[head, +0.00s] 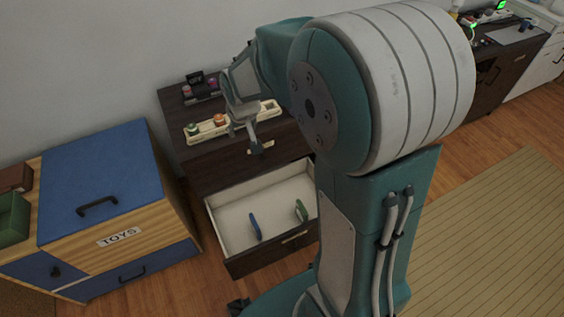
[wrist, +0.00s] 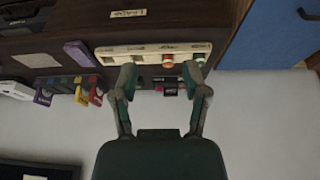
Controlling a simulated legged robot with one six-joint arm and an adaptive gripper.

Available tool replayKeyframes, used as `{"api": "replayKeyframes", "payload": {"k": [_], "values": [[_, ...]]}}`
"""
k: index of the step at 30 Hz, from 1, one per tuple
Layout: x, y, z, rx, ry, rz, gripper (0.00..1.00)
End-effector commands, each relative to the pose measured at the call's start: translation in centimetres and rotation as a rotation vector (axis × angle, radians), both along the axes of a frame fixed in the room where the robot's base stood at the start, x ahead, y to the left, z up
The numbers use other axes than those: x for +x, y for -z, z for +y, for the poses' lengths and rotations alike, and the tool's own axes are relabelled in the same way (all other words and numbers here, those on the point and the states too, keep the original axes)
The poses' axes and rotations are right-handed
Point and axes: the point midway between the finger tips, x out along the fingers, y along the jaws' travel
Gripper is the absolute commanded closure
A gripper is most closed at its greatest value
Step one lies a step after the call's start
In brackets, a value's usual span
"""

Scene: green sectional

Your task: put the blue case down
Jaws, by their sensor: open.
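A slim blue case (head: 255,226) lies on the floor of the open white-lined drawer (head: 232,222) in the head view. It lies apart from a green case (head: 301,210) to its right. My gripper (head: 245,122) is above the dark cabinet top, higher than the drawer and behind it. In the wrist view, my gripper (wrist: 160,75) has its two fingers spread with nothing held between them. I cannot make out the blue case in the wrist view.
A cream tray (head: 205,132) with small round items sits on the cabinet top, partly behind my gripper; small jars (head: 187,91) stand behind it. A blue-topped toy chest (head: 100,180) stands left of the drawer. My arm hides much of the right side.

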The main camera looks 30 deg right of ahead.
Motion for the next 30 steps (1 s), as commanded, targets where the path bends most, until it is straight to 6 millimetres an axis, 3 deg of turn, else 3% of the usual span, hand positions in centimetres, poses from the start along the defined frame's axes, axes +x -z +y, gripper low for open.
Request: {"api": "replayKeyframes", "payload": {"k": [1, 3, 12, 21, 25, 30], "values": [[-1.3, -1.9, 0.0, 0.001, -0.001, -0.017, 0.41], [-3.2, -3.9, 0.0, 0.001, 0.000, -0.030, 0.41], [-11.9, -10.0, 0.1, 0.007, -0.005, -0.084, 0.41], [-20.5, -12.4, 0.3, 0.013, -0.011, -0.133, 0.41], [-22.4, -12.4, 0.4, 0.015, -0.014, -0.141, 0.41], [-22.9, -12.4, 0.4, 0.016, -0.014, -0.142, 0.41]]}}
